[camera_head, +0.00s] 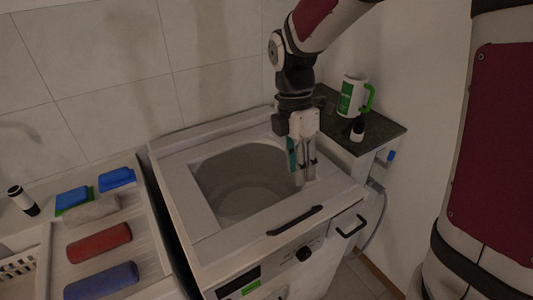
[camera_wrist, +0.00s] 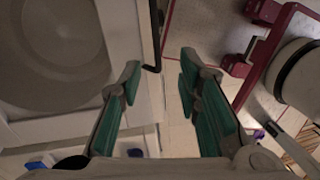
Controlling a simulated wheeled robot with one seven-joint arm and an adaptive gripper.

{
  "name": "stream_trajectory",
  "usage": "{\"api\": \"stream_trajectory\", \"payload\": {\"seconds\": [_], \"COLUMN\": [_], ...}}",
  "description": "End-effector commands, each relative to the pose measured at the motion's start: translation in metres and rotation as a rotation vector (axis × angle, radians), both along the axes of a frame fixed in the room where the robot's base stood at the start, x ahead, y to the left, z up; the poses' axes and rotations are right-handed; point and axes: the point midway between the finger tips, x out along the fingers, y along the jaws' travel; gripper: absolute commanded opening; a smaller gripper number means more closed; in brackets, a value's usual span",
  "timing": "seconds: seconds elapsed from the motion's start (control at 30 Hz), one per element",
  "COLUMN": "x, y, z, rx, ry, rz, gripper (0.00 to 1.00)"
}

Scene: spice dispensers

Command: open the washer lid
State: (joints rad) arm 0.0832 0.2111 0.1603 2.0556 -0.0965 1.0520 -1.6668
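The white washer (camera_head: 208,255) stands in the middle of the head view. Its top lies flat, with a large round tub (camera_head: 240,178) showing through the window or opening; I cannot tell if glass covers it. A black bar handle (camera_head: 295,220) sits along the front edge of the top. My gripper (camera_head: 301,178) points down over the right side of the washer top, behind and above the handle. In the wrist view my gripper (camera_wrist: 158,70) has its green-padded fingers apart, with nothing between them. The black handle (camera_wrist: 155,38) shows beyond the fingertips, and the tub is at left.
A dark counter (camera_head: 385,130) at right holds a green and white mug (camera_head: 352,97) and a small dark-and-white bottle (camera_head: 357,130). At left, a surface carries a red roll (camera_head: 98,243), a blue roll (camera_head: 101,281) and folded blue cloths (camera_head: 73,198). A tiled wall stands behind.

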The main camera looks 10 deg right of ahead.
Motion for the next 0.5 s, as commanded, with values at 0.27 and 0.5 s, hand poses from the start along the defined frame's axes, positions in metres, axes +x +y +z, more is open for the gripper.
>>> {"api": "stream_trajectory", "payload": {"seconds": [0.27, 0.5], "x": [0.002, -0.007], "y": [0.000, -0.002], "z": [-0.019, -0.060], "rx": [0.018, 0.017], "ry": [0.032, 0.035], "rz": [0.082, 0.080], "gripper": [0.31, 0.31]}}
